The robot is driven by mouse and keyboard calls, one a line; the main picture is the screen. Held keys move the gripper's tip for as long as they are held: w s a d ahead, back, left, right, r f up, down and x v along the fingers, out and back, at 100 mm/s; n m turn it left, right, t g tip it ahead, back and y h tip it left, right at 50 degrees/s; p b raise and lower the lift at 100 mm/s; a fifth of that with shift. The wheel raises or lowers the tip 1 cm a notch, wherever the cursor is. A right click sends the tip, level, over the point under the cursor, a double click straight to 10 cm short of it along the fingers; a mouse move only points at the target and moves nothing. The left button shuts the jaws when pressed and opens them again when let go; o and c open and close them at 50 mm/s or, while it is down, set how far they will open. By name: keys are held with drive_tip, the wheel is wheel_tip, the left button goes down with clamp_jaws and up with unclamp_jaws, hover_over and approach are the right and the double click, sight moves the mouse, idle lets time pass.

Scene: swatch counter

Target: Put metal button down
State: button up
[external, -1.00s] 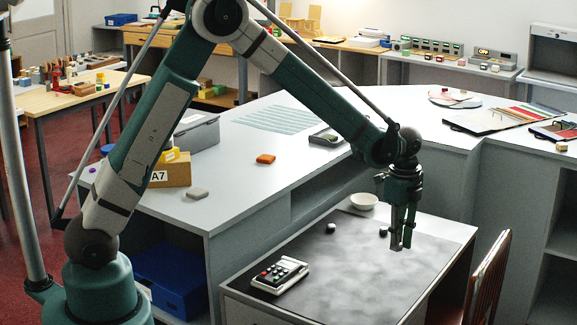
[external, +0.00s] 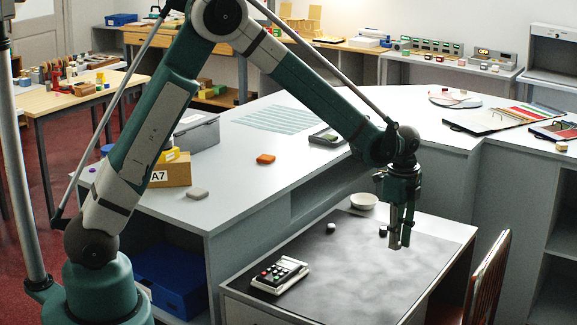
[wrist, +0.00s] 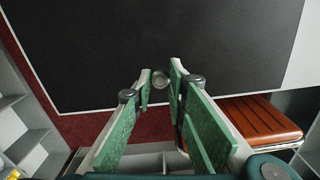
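My gripper (external: 400,244) points down over the dark mat (external: 350,270) on the low desk. In the wrist view, its two green-padded fingers (wrist: 160,76) are close together around a small round grey metal button (wrist: 160,80), which sits between the fingertips. The button cannot be made out in the external view. The height of the fingertips above the mat is hard to judge.
A white bowl (external: 364,201) stands behind. A wooden chair (external: 487,280) is at the right. The mat's front is clear.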

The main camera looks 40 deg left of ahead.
drive_tip(key=w+a+r+n+p, duration=0.2)
drive_tip(key=w+a+r+n, duration=0.1)
drive_tip(key=a, duration=0.9)
drive_tip(key=w+a+r+n+p, duration=0.2)
drive_tip(key=w+a+r, duration=0.1)
drive_tip(key=a, duration=0.9)
drive_tip(key=w+a+r+n+p, duration=0.2)
drive_tip(key=w+a+r+n, duration=0.1)
drive_tip(key=a, duration=1)
drive_tip(key=a+r+n+p, duration=0.1)
drive_tip(key=a, duration=0.5)
drive_tip(key=s+a+r+n, duration=0.1)
drive_tip(key=a, duration=0.5)
drive_tip(key=a+r+n+p, duration=0.1)
drive_tip(key=a+r, duration=0.1)
drive_tip(key=a, duration=0.4)
drive_tip(key=shift+s+a+r+p, duration=0.1)
drive_tip(key=shift+s+a+p, duration=0.2)
drive_tip(key=shift+p, duration=0.05)
drive_tip(key=s+a+r+n+p, duration=0.1)
drive_tip(key=s+a+r+n, duration=0.1)
drive_tip(key=a, duration=0.6)
drive_tip(key=s+a+r+n+p, duration=0.1)
drive_tip(key=s+a, duration=0.3)
drive_tip(key=a, duration=0.5)
drive_tip(key=shift+a+r+n+p, duration=0.15)
drive_tip(key=shift+r+n+p, duration=0.2)
drive_tip(key=shift+r+n, duration=0.2)
drive_tip(key=shift+s+f, duration=0.1)
drive_tip(key=shift+f, duration=0.05)
